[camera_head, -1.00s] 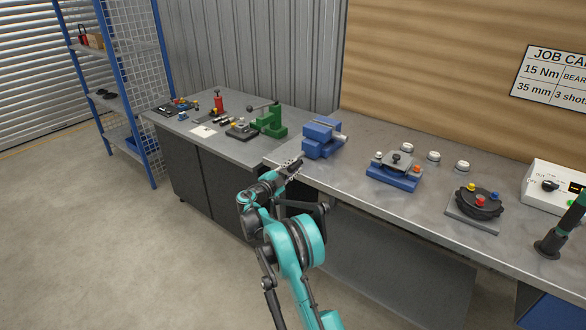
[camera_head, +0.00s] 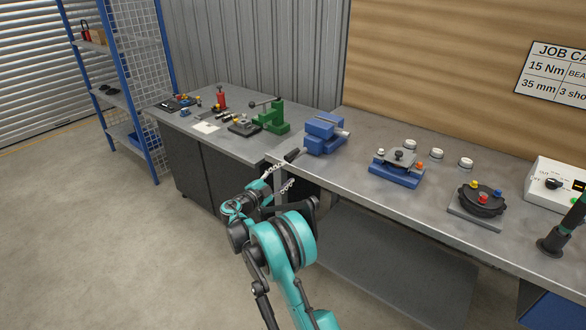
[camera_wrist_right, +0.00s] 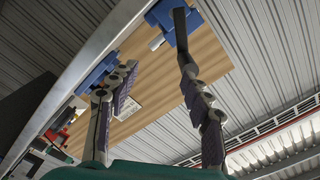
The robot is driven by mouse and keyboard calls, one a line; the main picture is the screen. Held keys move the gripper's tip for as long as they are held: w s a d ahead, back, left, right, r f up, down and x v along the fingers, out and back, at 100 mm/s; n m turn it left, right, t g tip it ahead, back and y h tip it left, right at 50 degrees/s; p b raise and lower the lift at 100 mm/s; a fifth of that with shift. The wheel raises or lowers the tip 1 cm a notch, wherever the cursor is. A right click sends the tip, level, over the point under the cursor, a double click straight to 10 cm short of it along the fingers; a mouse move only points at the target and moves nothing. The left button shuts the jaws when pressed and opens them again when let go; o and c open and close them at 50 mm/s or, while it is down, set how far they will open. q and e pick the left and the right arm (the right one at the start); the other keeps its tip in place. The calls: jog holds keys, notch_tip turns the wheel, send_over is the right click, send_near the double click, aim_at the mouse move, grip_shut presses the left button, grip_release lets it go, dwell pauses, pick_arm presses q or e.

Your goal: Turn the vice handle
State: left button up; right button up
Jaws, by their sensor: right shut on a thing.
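The blue vice (camera_head: 326,132) stands near the left end of the grey bench. Its dark bar handle (camera_head: 292,155) sticks out from its front left, over the bench edge. My right gripper (camera_head: 281,176) is in front of that edge, at the handle's outer end. In the right wrist view the handle (camera_wrist_right: 181,32) runs from the vice (camera_wrist_right: 163,16) to the tip of one finger. The fingers of the gripper (camera_wrist_right: 157,72) stand apart there, and only one clearly meets the bar; the exact contact is hard to see. My left gripper is out of view.
The bench edge (camera_head: 400,205) lies close to my right arm. A blue fixture (camera_head: 397,180), a black round fixture (camera_head: 480,201) and several white knobs stand to the right. A green press (camera_head: 271,117) stands on the left bench. Open floor lies to the left.

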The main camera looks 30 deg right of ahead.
jog(key=shift+v, duration=2.3)
jog(key=shift+w+r, duration=0.1)
